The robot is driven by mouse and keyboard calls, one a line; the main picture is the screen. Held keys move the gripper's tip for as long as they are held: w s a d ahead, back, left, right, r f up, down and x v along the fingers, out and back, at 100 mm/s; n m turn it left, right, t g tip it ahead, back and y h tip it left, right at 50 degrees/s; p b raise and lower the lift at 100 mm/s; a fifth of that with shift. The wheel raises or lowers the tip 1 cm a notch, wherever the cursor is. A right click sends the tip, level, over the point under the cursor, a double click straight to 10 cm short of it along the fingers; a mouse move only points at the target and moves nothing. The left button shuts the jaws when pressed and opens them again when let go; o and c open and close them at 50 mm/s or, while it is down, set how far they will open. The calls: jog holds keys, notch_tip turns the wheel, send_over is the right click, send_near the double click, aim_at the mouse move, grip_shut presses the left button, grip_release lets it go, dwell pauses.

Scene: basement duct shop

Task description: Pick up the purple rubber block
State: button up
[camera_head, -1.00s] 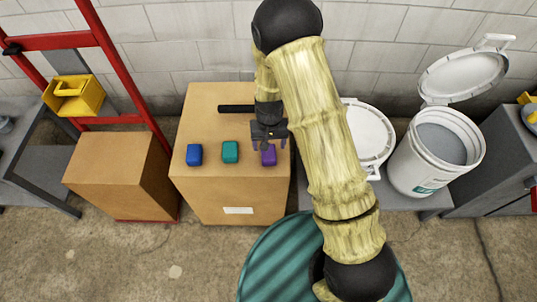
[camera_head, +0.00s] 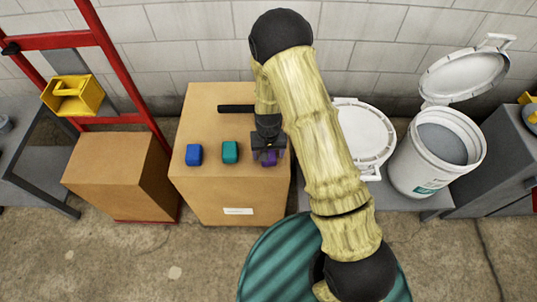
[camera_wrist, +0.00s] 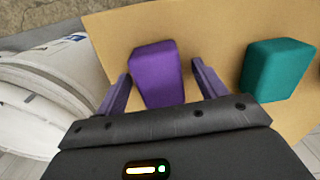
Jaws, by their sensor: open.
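The purple rubber block (camera_head: 269,160) stands on the cardboard box (camera_head: 238,189), the rightmost of three blocks in a row. In the head view my gripper partly hides it. In the wrist view the purple block (camera_wrist: 156,73) lies between the two open fingers. My gripper (camera_head: 268,155) is over the block, with its fingertips (camera_wrist: 160,82) on either side of it. A gap shows between the block and each finger. I cannot tell exactly how low the fingers are.
A teal block (camera_head: 230,152) stands left of the purple one and a blue block (camera_head: 194,154) farther left. A black bar-like object (camera_head: 236,109) is behind them. White buckets (camera_head: 433,160) stand to the right. A red hand truck (camera_head: 122,65) is at left.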

aim_at(269, 152)
jog(key=c, duration=1.1)
jog(key=shift+o, duration=0.2)
jog(key=shift+r, duration=0.1)
notch_tip(269, 152, up, 10)
jog(key=shift+f+p, duration=0.1)
jog(key=shift+p, duration=0.5)
